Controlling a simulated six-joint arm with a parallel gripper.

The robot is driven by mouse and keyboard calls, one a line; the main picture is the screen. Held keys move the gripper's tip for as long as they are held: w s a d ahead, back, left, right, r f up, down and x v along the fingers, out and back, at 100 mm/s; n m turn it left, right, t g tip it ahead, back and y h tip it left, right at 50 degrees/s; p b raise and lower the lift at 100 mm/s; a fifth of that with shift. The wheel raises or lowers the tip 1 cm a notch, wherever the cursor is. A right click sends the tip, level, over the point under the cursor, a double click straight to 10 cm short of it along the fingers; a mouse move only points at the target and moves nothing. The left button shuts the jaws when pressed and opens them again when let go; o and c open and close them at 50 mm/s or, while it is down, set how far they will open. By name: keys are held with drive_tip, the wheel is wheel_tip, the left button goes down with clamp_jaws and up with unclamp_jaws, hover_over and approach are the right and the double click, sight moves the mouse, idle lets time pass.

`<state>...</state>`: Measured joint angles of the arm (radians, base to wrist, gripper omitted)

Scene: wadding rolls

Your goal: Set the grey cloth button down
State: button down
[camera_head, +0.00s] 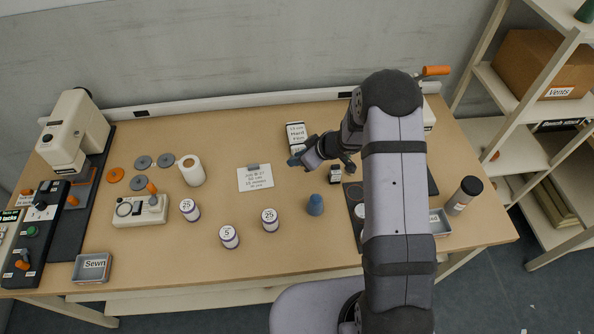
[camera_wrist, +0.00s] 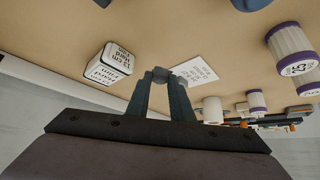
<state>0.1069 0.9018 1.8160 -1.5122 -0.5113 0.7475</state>
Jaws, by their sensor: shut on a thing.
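My gripper (camera_head: 293,160) is above the right middle of the table, with its fingers pointing left. In the wrist view its fingertips (camera_wrist: 160,78) come together on a small dark grey piece (camera_wrist: 160,73), which I take for the grey cloth button. The fingers hide most of it, and in the head view I cannot make it out clearly. It looks held above the table, but its exact height is unclear. Flat grey discs (camera_head: 142,162) lie at the left of the table beside an orange disc (camera_head: 115,175).
A white job card (camera_head: 255,178) lies left of my gripper. A labelled box (camera_head: 295,134) stands just behind it; it also shows in the wrist view (camera_wrist: 112,62).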

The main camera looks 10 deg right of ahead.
drive_tip(key=shift+f, duration=3.15)
drive_tip(key=shift+f, duration=0.1)
drive_tip(key=shift+f, duration=0.15)
drive_tip(key=c, duration=1.6)
unclamp_jaws()
drive_tip(key=shift+o, duration=0.2)
